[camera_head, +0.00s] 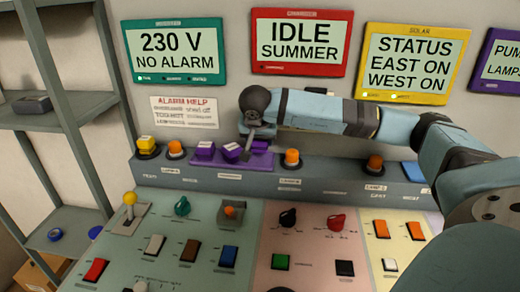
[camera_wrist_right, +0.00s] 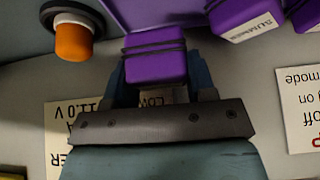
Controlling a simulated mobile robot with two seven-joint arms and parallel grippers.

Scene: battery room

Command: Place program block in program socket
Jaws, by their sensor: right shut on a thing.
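My right gripper (camera_head: 257,134) reaches in from the right and points down over the purple socket base (camera_head: 262,161) on the ledge. In the right wrist view the gripper (camera_wrist_right: 160,85) is shut on a purple block (camera_wrist_right: 155,62), one finger on each side. The held block is at the purple base (camera_wrist_right: 160,12); whether it is seated or just above I cannot tell. In the head view the gripper mostly hides this block. Two more purple blocks (camera_head: 205,149) and (camera_head: 232,152) stand to its left; one label reads SUMMER (camera_wrist_right: 250,25). My left gripper is out of view.
An orange button (camera_head: 292,157) stands close right of the base, another (camera_head: 176,149) to the left, beside a yellow button (camera_head: 147,145). Switches and knobs cover the sloped panel in front. Screens hang on the wall behind; the red one (camera_head: 300,42) reads IDLE SUMMER.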

